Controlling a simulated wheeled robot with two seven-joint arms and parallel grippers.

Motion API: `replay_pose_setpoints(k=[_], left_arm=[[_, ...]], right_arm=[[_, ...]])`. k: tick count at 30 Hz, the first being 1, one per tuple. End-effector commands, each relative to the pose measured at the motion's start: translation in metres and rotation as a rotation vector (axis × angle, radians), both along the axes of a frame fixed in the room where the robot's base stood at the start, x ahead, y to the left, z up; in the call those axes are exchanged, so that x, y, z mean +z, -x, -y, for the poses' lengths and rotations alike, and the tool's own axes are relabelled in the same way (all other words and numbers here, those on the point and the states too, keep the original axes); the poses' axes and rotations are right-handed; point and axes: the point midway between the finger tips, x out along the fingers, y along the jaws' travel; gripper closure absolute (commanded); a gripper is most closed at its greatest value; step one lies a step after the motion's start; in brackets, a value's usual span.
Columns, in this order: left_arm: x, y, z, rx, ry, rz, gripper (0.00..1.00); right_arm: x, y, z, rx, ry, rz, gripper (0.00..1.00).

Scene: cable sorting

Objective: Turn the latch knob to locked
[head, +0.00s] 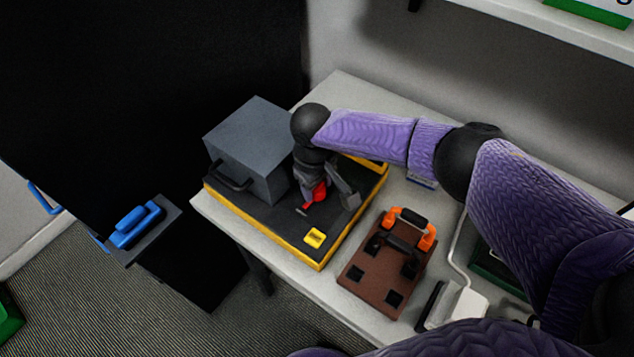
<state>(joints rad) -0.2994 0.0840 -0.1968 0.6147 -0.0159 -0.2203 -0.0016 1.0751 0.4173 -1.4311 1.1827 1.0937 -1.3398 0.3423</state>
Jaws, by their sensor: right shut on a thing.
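A black board with yellow edges (262,222) lies on the table and carries a grey box (250,140) with a dark handle on its front. The red latch knob (319,193) is on the board, to the right of the box. My right gripper (311,196) reaches down from above and is shut on the red knob; the fingers and wrist hide part of it, and its exact turn angle is hard to tell. A grey bracket (347,192) stands just right of the gripper. A small yellow piece (315,238) lies near the board's front corner. My left gripper is not in view.
A brown board (370,285) with an orange and black handle (410,228) sits to the right on the pale table (225,218). A white block and grey cable (460,303) lie further right. A black panel with a blue handle (137,225) stands left.

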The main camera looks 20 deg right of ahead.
Motion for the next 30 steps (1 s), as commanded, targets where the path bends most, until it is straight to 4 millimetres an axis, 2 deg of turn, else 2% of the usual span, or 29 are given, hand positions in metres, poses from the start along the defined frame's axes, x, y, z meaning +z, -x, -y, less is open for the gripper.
replay_pose_setpoints(k=[10, 17, 30], left_arm=[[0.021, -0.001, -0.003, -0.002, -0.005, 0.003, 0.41], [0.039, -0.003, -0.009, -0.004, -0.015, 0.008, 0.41], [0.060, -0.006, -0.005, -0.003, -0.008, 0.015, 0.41]], right_arm=[[0.003, 0.001, -0.002, -0.167, -0.003, -0.004, 1.00], [0.003, 0.001, -0.002, -0.381, -0.003, -0.004, 1.00], [0.001, 0.000, -0.001, -0.800, -0.002, -0.004, 1.00]])
